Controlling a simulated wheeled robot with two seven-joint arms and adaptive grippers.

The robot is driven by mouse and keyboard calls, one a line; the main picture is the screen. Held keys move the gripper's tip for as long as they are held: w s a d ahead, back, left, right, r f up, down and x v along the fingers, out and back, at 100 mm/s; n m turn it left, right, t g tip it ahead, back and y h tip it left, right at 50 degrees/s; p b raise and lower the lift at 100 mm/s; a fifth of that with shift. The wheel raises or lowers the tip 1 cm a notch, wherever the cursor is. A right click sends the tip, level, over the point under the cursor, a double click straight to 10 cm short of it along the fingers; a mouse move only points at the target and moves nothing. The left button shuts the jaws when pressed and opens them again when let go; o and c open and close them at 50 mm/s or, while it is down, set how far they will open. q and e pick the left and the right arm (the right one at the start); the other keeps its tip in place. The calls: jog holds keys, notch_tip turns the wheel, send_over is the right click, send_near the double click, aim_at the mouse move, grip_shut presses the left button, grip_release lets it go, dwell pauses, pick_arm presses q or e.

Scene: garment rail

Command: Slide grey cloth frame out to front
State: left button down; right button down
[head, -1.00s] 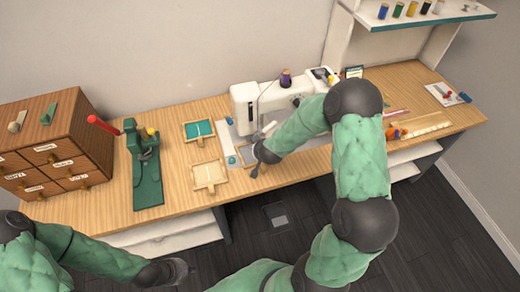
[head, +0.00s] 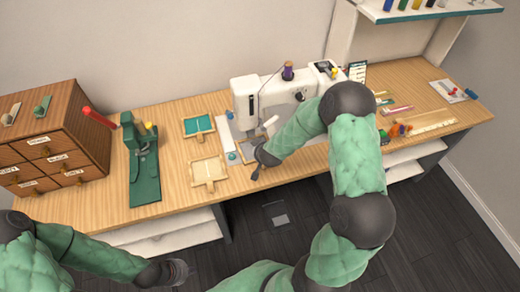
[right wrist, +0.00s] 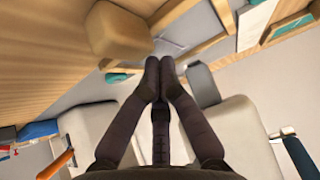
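The grey cloth frame (head: 246,148) lies by the front of the white sewing machine (head: 262,98), partly covered by my right gripper. In the right wrist view, a grey patch with wooden edges (right wrist: 180,38) shows just beyond the fingertips, beside a wooden block (right wrist: 118,30); I cannot tell if the block is its handle. My right gripper (head: 256,172) is at the frame's front side. Its fingertips (right wrist: 159,66) are together, with nothing visible between them. My left gripper (head: 177,271) is low in front of the table, away from the frames; its opening is unclear.
A teal cloth frame (head: 198,125) and a cream cloth frame (head: 207,170) lie left of the machine. A green stand (head: 145,180) and a wooden drawer cabinet (head: 55,140) stand further left. Small tools and thread lie at the right. The table's front edge is close to the right gripper.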

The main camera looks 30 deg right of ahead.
jog(key=shift+s, duration=0.1)
pick_arm(q)
jog(key=shift+r, duration=0.25)
pick_arm(e)
jog(key=s, duration=0.2)
jog(key=s+a, duration=0.1)
jog(key=s, duration=0.1)
jog(key=s+a, duration=0.1)
jog(key=s, duration=0.1)
jog(key=shift+s, duration=0.15)
